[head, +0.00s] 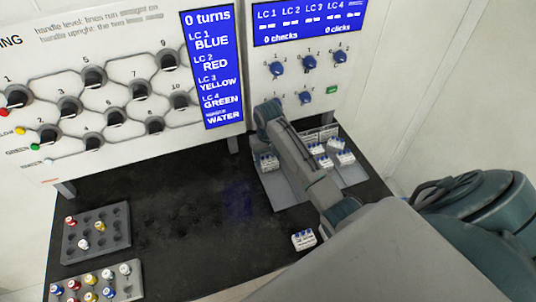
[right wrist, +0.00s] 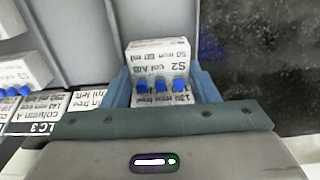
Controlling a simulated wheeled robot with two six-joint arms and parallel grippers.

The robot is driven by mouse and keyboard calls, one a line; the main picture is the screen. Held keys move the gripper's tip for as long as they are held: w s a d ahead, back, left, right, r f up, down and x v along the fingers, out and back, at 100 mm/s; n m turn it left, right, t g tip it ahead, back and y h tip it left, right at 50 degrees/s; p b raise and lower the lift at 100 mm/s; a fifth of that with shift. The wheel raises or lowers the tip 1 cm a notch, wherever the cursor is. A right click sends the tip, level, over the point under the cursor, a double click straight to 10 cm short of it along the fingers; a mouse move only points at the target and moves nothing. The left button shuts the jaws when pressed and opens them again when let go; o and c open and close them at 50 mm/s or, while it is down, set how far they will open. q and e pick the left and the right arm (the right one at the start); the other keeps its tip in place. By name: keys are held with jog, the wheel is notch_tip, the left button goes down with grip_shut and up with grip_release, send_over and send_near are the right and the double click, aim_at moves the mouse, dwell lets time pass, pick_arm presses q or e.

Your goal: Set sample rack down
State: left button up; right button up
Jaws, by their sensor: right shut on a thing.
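My right gripper (right wrist: 162,88) is shut on a white sample rack (right wrist: 158,60) with a row of blue caps and a printed S2 label. A finger sits on each side of the rack. In the head view the rack (head: 268,163) shows at the left part of a grey tray (head: 270,190), beside my right arm, which hides part of the tray. I cannot tell whether the rack's underside touches the tray. My left gripper is not in view.
Several similar white racks (head: 345,158) stand on the tray's right side. Another white rack (head: 303,240) is on the dark table (head: 180,220), in front of the tray. Grey vial holders (head: 97,240) stand at front left. A knob panel (head: 100,90) rises behind. The table's middle is clear.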

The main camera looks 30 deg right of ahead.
jog(key=shift+f, duration=0.25)
jog(key=o, duration=0.6)
jog(key=shift+f, duration=0.15)
jog(key=shift+c, duration=0.2)
jog(key=o, duration=0.4)
jog(key=shift+o, duration=0.2)
